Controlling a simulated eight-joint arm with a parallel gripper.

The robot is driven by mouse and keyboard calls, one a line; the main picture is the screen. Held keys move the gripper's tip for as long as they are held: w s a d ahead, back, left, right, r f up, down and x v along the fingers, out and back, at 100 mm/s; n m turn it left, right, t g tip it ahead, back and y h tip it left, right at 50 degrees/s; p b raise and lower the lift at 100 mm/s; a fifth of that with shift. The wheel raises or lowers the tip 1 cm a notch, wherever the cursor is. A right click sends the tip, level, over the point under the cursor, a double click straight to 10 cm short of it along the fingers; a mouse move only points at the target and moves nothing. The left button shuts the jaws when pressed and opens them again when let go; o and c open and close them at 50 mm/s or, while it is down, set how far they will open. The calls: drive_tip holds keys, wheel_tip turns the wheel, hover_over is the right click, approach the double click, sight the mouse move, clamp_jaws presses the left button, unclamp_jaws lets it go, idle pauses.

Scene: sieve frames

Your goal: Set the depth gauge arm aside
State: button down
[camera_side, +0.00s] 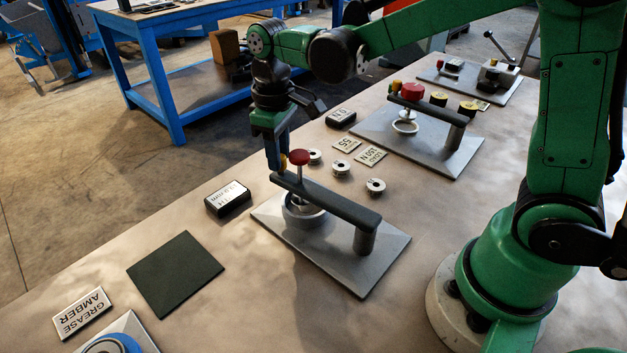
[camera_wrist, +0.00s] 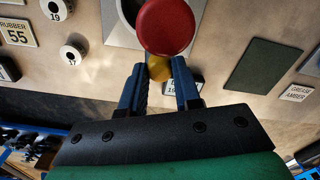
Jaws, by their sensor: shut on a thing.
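The near depth gauge has a dark grey arm (camera_side: 335,204) lying across the top of a post (camera_side: 365,239) on a grey base plate (camera_side: 381,265). A red knob (camera_side: 299,157) stands on the arm's far end, above a metal ring (camera_side: 303,217). My gripper (camera_side: 277,166) is at that end, shut on the small yellow knob (camera_side: 284,162) beside the red one. In the wrist view the yellow knob (camera_wrist: 159,68) sits between the blue fingers, and the red knob (camera_wrist: 166,27) partly hides it. The fingers hide part of the grip.
A dark square mat (camera_side: 175,272) lies bare on the table to the left. Several small white spools (camera_side: 341,168) stand behind the arm. A second similar gauge (camera_side: 434,110) stands farther back.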

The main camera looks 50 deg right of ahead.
drive_tip(key=shift+a, duration=0.1)
drive_tip(key=s+a+n, duration=1.4)
drive_tip(key=s+n, duration=0.1)
drive_tip(key=n, duration=0.1)
drive_tip(key=shift+a, duration=0.15)
idle(0.4)
drive_tip(key=shift+s, duration=0.1)
drive_tip(key=c, duration=0.6)
unclamp_jaws()
drive_tip(key=shift+r, duration=0.1)
